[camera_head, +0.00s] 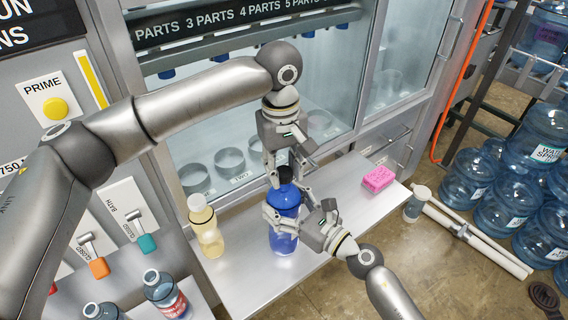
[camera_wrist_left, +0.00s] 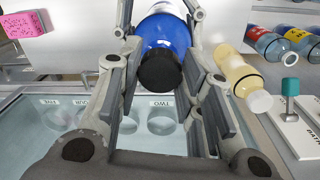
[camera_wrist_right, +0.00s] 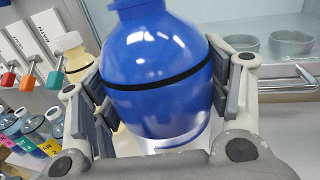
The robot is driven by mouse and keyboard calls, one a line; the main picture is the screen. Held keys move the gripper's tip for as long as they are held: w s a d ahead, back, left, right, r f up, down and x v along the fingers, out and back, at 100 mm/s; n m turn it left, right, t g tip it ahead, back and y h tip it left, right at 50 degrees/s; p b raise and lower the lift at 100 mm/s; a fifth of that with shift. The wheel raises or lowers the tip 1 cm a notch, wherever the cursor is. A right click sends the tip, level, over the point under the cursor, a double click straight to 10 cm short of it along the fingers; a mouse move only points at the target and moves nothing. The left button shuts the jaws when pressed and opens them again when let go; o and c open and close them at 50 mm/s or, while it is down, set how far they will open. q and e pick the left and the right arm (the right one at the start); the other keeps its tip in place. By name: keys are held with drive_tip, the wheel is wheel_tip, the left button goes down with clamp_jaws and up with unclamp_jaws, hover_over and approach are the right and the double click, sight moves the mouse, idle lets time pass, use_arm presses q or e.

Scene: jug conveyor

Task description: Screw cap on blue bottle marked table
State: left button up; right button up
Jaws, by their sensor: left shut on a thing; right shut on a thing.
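The blue bottle (camera_head: 284,238) stands upright on the metal ledge in front of the glass cabinet. It also shows in the left wrist view (camera_wrist_left: 165,30) and the right wrist view (camera_wrist_right: 155,75). A black cap (camera_wrist_left: 160,69) sits at the bottle's top; whether its thread is engaged cannot be seen. My left gripper (camera_head: 286,178) points down from above and is shut on the cap, its fingers on both sides. My right gripper (camera_head: 291,216) reaches in from the right and is shut on the bottle's body. No "table" marking on the bottle is readable.
A pale yellow bottle (camera_head: 206,228) with a white cap stands close left of the blue bottle. A pink sponge (camera_head: 378,179) lies on the ledge (camera_head: 345,205) at right. Several cups sit behind the glass. More bottles (camera_head: 165,293) stand at lower left, below coloured levers (camera_head: 147,243).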

use_arm(q)
drive_tip(key=shift+f, duration=0.5)
idle(0.4)
